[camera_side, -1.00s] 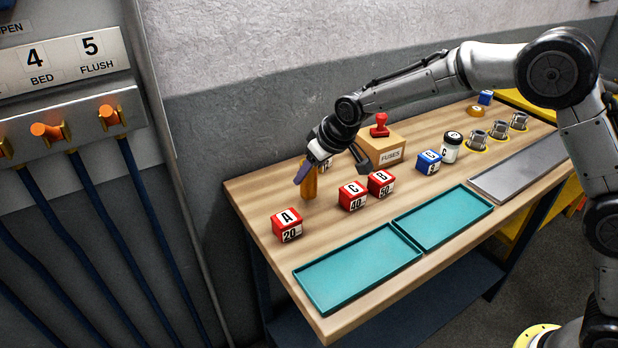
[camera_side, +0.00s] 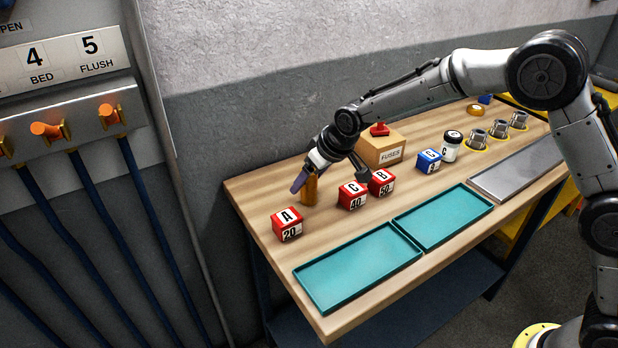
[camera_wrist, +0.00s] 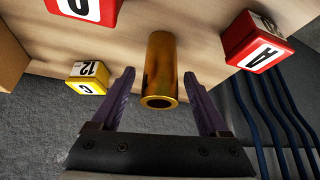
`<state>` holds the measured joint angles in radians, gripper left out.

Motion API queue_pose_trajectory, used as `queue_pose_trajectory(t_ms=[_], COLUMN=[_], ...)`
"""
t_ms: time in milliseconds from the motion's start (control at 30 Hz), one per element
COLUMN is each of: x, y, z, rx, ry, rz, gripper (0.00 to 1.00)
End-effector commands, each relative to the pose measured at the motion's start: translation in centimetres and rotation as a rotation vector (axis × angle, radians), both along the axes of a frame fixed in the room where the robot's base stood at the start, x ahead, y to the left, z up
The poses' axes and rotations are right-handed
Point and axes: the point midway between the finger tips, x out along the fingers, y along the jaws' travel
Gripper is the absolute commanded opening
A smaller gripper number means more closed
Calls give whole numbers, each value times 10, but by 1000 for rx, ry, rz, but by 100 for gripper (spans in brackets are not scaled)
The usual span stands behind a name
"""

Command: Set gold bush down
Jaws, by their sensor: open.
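The gold bush (camera_side: 309,190) is a hollow brass-coloured cylinder. It stands upright on the wooden bench, behind the red block A and left of the red block C. In the wrist view the bush (camera_wrist: 160,68) lies between my two purple fingers, with a gap on each side. My gripper (camera_side: 325,182) is open around the upper part of the bush in the side view, and one finger partly covers it. In the wrist view my gripper (camera_wrist: 157,100) holds nothing, and the fingertips reach beside the bush's near end.
Red blocks A (camera_side: 287,224), C (camera_side: 352,195) and B (camera_side: 381,182) stand close by. A yellow block (camera_wrist: 87,77) is beside my gripper in the wrist view. Two teal trays (camera_side: 358,268) lie at the front.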

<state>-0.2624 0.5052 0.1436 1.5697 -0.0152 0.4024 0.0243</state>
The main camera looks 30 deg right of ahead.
Motion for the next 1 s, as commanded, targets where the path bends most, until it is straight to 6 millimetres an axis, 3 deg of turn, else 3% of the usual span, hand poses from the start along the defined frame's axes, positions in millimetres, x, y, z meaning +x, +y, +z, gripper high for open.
queue_pose_trajectory(t_ms=[167, 600, 800, 1000], x=[-5, -47, -56, -58], y=[-1, -12, -14, -15], z=[15, 88, 104, 107], rx=[1, 1, 0, 0], ry=[-4, -4, 0, 0], rz=[0, 0, 0, 0], gripper=[78, 78, 78, 78])
